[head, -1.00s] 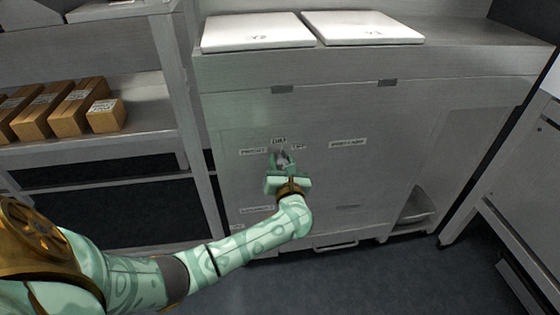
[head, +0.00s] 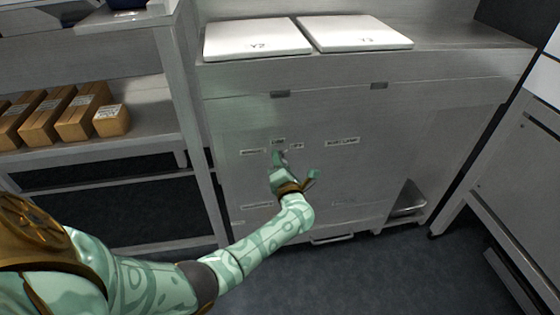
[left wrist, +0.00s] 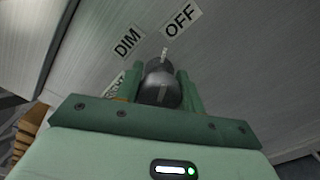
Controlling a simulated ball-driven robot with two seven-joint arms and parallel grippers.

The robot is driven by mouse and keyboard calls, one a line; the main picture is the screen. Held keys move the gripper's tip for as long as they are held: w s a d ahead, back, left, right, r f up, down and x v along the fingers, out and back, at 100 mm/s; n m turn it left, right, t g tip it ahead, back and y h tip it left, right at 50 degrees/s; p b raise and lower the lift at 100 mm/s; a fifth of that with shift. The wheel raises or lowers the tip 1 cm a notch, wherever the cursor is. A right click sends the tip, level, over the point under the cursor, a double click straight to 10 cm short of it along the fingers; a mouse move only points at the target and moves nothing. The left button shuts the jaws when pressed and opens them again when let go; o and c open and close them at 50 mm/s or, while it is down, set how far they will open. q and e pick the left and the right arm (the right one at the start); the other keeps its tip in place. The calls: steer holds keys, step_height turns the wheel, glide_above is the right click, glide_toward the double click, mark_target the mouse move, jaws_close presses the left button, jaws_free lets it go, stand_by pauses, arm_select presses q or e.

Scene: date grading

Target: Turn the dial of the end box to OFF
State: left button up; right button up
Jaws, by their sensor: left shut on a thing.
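The end box (head: 400,145) is a grey metal cabinet front with small labels. Its dial (left wrist: 160,86) is a dark round knob with a pale pointer mark, clear in the left wrist view. The mark points towards the lower left corner of the OFF label (left wrist: 182,18), to the right of the DIM label (left wrist: 127,42). A third label is mostly hidden by my gripper. My left gripper (left wrist: 160,90) is shut on the dial, one finger on each side. In the head view my left gripper (head: 280,157) covers most of the dial. My right gripper is not in view.
Two white lids (head: 258,38) (head: 357,33) lie on top of the cabinet. A shelf rack (head: 150,110) with several brown boxes (head: 76,112) stands at the left. A metal bench (head: 510,150) stands at the right. The floor in front is clear.

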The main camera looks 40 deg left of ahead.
arm_select(q)
steer(key=shift+d+f+m, duration=0.1)
steer(key=shift+m, duration=0.2)
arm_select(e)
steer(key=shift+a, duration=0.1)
arm_select(q)
steer(key=o, duration=1)
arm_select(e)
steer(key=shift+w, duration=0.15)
arm_select(q)
steer(key=shift+s+d, duration=0.15)
steer(key=shift+d, duration=0.05)
steer(key=p+v, duration=0.4)
steer(key=v, duration=1.1)
steer(key=shift+s+d, duration=0.25)
steer(key=shift+d, duration=0.1)
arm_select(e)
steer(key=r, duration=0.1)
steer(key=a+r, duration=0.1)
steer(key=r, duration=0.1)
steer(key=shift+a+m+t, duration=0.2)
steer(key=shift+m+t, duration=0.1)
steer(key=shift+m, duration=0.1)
